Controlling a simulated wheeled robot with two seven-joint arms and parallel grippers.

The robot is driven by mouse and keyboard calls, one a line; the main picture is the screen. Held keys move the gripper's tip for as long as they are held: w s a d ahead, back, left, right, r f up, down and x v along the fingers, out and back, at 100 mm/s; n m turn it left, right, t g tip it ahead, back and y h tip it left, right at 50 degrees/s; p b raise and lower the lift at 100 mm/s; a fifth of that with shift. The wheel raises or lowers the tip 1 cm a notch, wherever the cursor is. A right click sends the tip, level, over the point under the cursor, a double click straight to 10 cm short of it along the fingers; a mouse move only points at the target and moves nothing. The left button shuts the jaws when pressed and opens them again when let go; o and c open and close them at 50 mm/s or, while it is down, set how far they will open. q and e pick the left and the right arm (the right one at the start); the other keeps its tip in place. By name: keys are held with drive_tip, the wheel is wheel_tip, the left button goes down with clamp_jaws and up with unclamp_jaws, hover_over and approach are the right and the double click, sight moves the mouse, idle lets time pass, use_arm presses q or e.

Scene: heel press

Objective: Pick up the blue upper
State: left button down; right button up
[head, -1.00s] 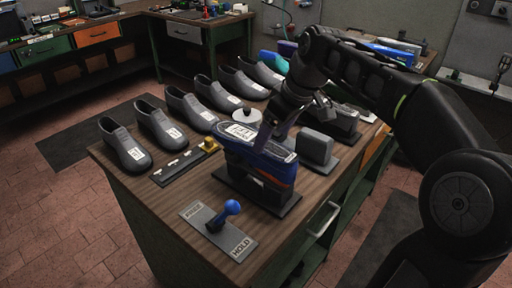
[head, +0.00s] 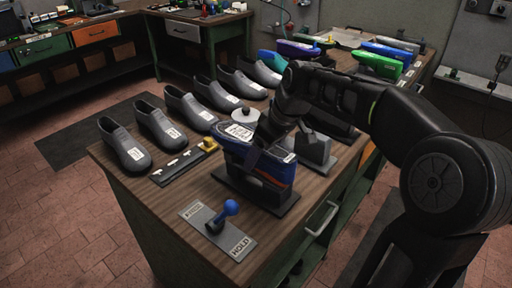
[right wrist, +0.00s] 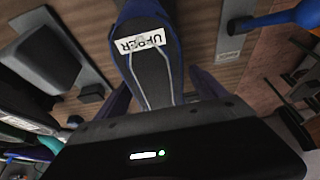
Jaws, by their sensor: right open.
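The blue upper (head: 233,151), with a white label on top, sits on a dark stand (head: 277,204) at the front of the wooden bench. My right gripper (head: 264,154) is low over its heel-side half. In the right wrist view the upper (right wrist: 148,62), labelled UPPER, lies between the two spread fingers of my right gripper (right wrist: 162,92), with gaps at its sides. The fingers are open and straddle it. Part of the upper is hidden behind the gripper in the head view. My left gripper is not in view.
A blue-knobbed lever (head: 231,207) on a grey HOLD plate (head: 203,214) stands in front. A grey block (head: 317,148) is close on the right. Several grey shoes (head: 125,143) line the back left. A brass-ended dark strip (head: 180,166) lies left of the upper.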

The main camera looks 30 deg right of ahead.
drive_tip(key=shift+c, duration=0.3)
drive_tip(key=c, duration=1.6)
drive_tip(key=shift+o, duration=0.2)
wheel_tip(320, 180, up, 10)
drive_tip(key=shift+r, duration=0.1)
idle(0.4)
drive_tip(key=shift+r+p, duration=0.95)
